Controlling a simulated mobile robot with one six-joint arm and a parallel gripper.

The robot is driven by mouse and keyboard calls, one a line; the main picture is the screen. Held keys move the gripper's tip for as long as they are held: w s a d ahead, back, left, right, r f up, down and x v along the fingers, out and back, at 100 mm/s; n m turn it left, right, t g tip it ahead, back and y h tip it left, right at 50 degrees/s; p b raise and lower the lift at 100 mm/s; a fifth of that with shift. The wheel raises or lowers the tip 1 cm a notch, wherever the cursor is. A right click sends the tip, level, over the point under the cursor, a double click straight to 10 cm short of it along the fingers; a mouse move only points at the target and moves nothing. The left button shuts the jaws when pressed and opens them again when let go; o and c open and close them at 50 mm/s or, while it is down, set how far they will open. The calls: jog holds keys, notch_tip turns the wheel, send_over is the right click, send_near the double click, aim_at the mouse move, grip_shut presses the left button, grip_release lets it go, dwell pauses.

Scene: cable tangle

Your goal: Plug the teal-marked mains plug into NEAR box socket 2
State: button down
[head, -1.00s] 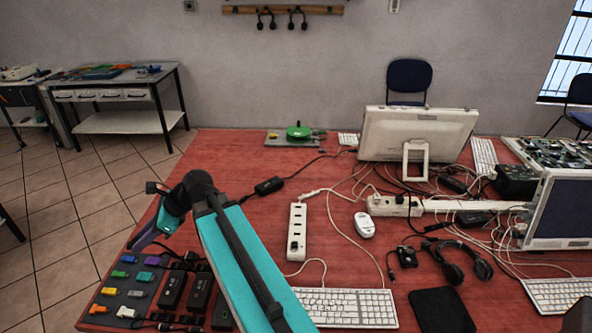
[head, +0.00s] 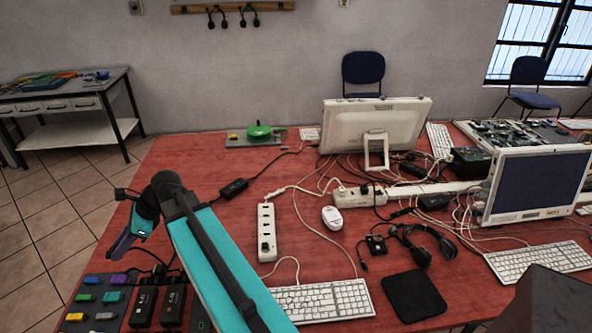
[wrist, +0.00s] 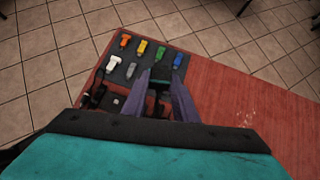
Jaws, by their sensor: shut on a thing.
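My gripper (head: 128,243) is raised above the table's left edge, over the board of coloured pieces. In the wrist view its purple fingers (wrist: 168,92) are closed around a small dark piece with a teal tint (wrist: 160,84). It looks like the teal-marked plug, but the fingers hide most of it. The nearer white socket box (head: 266,232) lies on the table to the right of my gripper, well apart from it. A dark plug or switch (head: 265,247) sits at its near end. The socket numbers cannot be read.
A second white socket strip (head: 358,196) lies farther back among tangled cables. A black adapter (head: 234,188) lies between the boxes and my arm. A keyboard (head: 322,301), mouse (head: 332,218) and headset (head: 428,243) are to the right. The dark board (wrist: 128,72) holds several coloured pieces.

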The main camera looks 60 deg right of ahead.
jog(key=s+d+f+m+g+h+p, duration=0.1)
jog(key=s+d+f+g+h, duration=0.25)
jog(key=d, duration=1.65)
jog(key=s+d+f+g+h+p, duration=0.2)
jog(key=s+d+f+h, duration=0.25)
jog(key=d, duration=1.65)
jog(key=s+d+r+g+h+p, duration=0.1)
jog(key=s+d+g+h, duration=0.1)
jog(key=s+d, duration=1.2)
jog(key=s+d+r+m+g+h+p, duration=0.1)
jog(key=s+d+g, duration=0.3)
jog(key=s+d, duration=1)
jog(key=d+r+h, duration=0.1)
jog(key=d, duration=0.2)
jog(key=shift+s+d+m, duration=0.15)
jog(key=shift+d+m, duration=0.15)
jog(key=shift+f, duration=0.1)
jog(key=shift+f, duration=2.35)
jog(key=shift+b, duration=0.95)
